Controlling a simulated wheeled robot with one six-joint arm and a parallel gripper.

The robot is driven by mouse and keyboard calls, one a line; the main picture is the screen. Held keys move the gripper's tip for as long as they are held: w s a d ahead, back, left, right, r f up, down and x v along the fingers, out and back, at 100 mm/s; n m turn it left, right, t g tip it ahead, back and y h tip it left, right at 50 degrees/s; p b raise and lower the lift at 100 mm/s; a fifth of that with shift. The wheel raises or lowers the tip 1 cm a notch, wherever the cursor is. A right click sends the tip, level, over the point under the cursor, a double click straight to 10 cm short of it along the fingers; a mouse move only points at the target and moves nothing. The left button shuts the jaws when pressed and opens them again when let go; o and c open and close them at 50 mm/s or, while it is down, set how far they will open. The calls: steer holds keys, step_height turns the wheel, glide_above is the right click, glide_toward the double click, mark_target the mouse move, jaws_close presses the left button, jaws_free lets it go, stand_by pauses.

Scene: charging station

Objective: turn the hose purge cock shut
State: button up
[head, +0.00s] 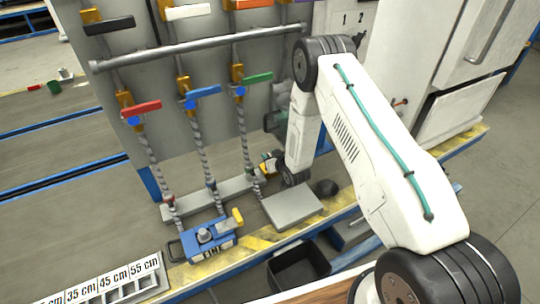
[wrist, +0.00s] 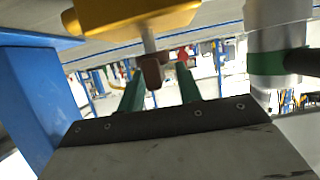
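In the wrist view a yellow valve body (wrist: 135,15) fills the top, close to the camera. A short pale stem runs down from it to a dark red-brown end piece (wrist: 152,72). I cannot tell for certain whether this is the purge cock. My gripper (wrist: 160,88) has its two green fingers apart, and the end piece shows in the gap between them; contact cannot be told. In the head view three hose valves have a red lever (head: 141,108), a blue lever (head: 204,92) and a green lever (head: 258,78). My forearm hides most of the gripper there.
A blue manifold block (head: 207,238) with a yellow lever (head: 236,218) stands at the bench edge. A grey plate (head: 291,207) lies below my wrist. In the wrist view a blue post (wrist: 42,95) is close on the left and a green-banded cylinder (wrist: 278,62) on the right.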

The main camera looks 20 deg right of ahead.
steer(key=shift+w+f, duration=0.15)
steer(key=shift+w, duration=0.2)
jaws_close()
steer(key=shift+m+h, duration=0.3)
steer(key=shift+h, duration=0.1)
steer(key=shift+m+h, duration=0.6)
steer(key=shift+h, duration=0.1)
steer(key=shift+d+m+g+h, duration=0.15)
steer(key=shift+m+h, duration=0.85)
steer(key=shift+h, duration=0.15)
steer(key=shift+d+m+g+h, duration=0.1)
steer(key=shift+m+g+h, duration=0.05)
steer(key=shift+m+h, duration=0.95)
